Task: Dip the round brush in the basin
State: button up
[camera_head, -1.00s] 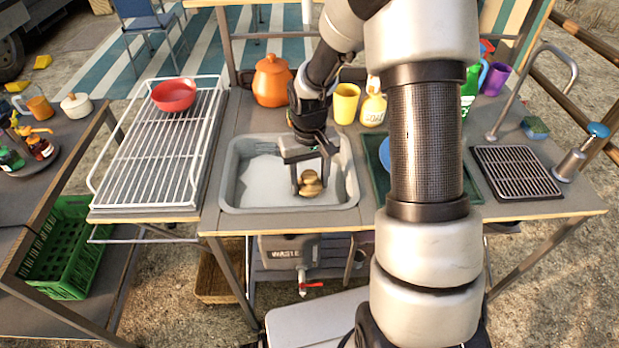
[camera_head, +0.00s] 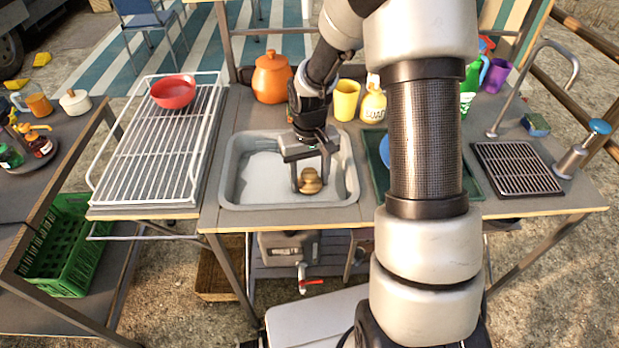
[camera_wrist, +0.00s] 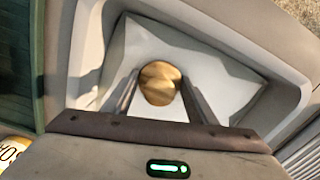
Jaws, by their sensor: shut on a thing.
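The grey basin (camera_head: 236,197) is set in the tabletop, with a pale, flat surface inside it. My gripper (camera_head: 310,180) points down into the right part of the basin. It is shut on the round brush (camera_head: 312,186), a tan, rounded thing with a stacked, knobbed shape. In the wrist view the brush (camera_wrist: 159,84) shows as a golden-brown round top between the two fingers, over the white inside of the basin (camera_wrist: 75,50). The underside of the brush is hidden, so I cannot tell how deep it sits.
A white wire rack (camera_head: 140,150) with a red bowl (camera_head: 174,92) stands left of the basin. An orange pot (camera_head: 271,78), a yellow cup (camera_head: 346,99) and a yellow bottle (camera_head: 373,104) stand behind it. A green tray (camera_head: 472,180) lies to the right, partly hidden by my arm.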

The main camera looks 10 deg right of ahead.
jog(key=shift+r, duration=0.15)
notch_tip(320, 180, up, 12)
jog(key=p, duration=0.9)
jog(key=shift+r, duration=0.15)
